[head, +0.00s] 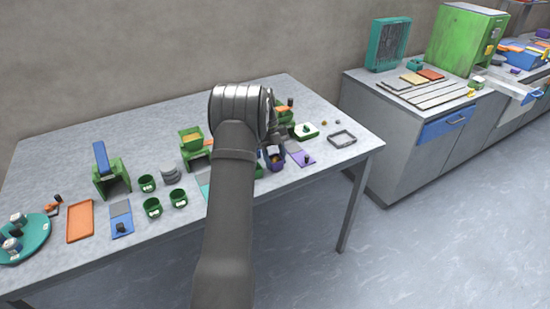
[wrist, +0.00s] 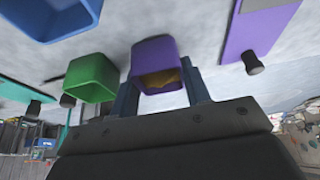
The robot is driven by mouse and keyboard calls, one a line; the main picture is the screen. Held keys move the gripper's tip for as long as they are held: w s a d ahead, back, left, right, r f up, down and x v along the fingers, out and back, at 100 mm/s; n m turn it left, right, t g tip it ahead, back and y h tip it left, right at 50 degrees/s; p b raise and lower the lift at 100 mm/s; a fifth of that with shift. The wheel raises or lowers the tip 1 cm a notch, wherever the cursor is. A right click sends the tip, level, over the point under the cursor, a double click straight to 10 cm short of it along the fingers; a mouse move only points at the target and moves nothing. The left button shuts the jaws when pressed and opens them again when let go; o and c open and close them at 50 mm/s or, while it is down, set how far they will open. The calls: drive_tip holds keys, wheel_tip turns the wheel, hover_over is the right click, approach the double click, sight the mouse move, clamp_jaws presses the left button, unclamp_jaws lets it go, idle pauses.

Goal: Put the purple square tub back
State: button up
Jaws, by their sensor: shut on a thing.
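The purple square tub (wrist: 153,52) sits between the two fingers of my gripper (wrist: 160,92) in the wrist view. My gripper is shut on it. Some orange-yellow stuff shows inside the tub's mouth. In the head view the tub (head: 273,153) is small and partly hidden by my arm, near the right part of the table. A purple pad (head: 303,157) with a black knob lies just right of the tub; the pad also shows in the wrist view (wrist: 238,35). I cannot tell whether the tub touches the table.
A green tub (wrist: 90,78) is close beside the purple one, and a blue tub (wrist: 60,18) is at the wrist view's top left. A grey frame (head: 342,139) lies to the right. Green cups (head: 152,208), an orange tray (head: 80,221) and a teal disc (head: 40,229) occupy the left.

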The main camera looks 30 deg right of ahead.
drive_tip(key=shift+f, duration=0.25)
drive_tip(key=o, duration=1.6)
drive_tip(key=shift+r, duration=3.5)
drive_tip(key=shift+f, duration=3.55)
